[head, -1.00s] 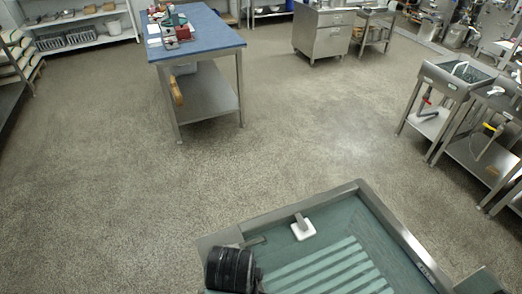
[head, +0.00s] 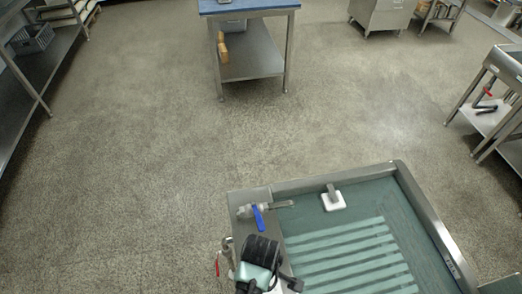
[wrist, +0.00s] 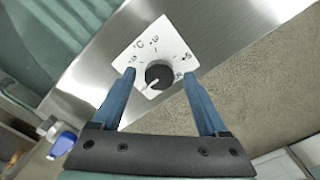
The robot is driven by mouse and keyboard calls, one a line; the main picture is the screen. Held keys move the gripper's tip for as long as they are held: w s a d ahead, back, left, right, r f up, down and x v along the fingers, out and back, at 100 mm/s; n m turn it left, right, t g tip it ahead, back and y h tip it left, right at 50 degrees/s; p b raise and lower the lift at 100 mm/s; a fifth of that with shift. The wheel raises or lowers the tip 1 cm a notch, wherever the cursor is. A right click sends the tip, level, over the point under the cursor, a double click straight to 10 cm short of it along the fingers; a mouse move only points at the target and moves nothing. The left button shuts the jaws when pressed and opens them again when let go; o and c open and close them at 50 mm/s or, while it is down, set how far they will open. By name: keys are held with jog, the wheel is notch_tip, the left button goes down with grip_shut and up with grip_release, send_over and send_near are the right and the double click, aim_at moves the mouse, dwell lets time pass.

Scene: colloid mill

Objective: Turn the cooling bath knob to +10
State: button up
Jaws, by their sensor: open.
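The black knob (wrist: 159,76) sits on a square white dial plate (wrist: 168,47) in the wrist view. The plate carries a °C mark and small numbers, most too small to read surely. A pale line on the knob points to the lower left of the picture. The plate is on a shiny metal rim (wrist: 90,68). My gripper (wrist: 158,72) is open, with one blue finger on each side of the knob and gaps between; I cannot tell how far above the plate the tips are. In the head view my arm hides the knob.
The green-lined bath (head: 400,205) has a ribbed floor and a metal rim. A white block (head: 333,198) with a metal handle is inside. A blue valve lever (head: 258,217) and a red lever (head: 217,265) are near my arm. Open floor lies beyond, before a blue-topped table (head: 250,5).

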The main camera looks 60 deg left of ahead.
jog(key=shift+c, duration=0.2)
grip_shut()
